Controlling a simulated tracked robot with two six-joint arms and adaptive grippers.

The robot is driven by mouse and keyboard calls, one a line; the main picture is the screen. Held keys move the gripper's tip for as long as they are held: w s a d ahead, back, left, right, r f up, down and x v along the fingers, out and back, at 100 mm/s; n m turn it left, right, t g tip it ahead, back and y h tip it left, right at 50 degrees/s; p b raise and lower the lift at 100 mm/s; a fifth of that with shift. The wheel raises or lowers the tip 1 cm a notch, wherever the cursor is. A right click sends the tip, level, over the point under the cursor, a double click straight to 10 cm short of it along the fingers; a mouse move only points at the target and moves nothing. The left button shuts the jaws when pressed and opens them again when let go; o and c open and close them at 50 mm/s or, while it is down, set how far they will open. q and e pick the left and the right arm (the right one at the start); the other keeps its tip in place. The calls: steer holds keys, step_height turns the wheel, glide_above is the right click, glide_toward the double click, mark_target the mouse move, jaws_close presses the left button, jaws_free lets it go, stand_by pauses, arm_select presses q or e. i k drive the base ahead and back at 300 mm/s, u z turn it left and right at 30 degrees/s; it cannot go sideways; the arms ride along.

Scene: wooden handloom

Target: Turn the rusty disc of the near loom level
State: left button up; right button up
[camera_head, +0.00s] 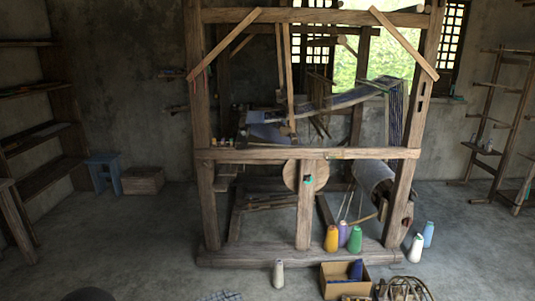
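The near loom (312,154) is a large wooden frame in the middle of the head view, with posts, beams and a base sill. A round tan-brown disc (290,175) sits below its front crossbeam, behind the short middle post, which hides part of it. Its face is towards me, and I cannot tell whether it is level or whether it is the rusty one. A small reddish-brown part (408,217) shows low by the right post, too small to make out. Neither of my grippers is in view.
Yellow (332,239), purple and green thread cones stand on the sill; white and blue ones stand at right. A white cone (278,274), a cardboard box (333,290) and a basket (405,289) are in front. Shelves flank the walls.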

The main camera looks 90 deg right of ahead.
mark_target(407, 222)
steer(key=u, duration=0.5)
steer(key=i, duration=0.3)
steer(key=z, duration=1.75)
steer(key=i, duration=0.15)
steer(key=z, duration=2)
steer(key=k, duration=0.35)
steer(key=z, duration=0.45)
steer(key=i, duration=1.4)
steer(key=u, duration=0.35)
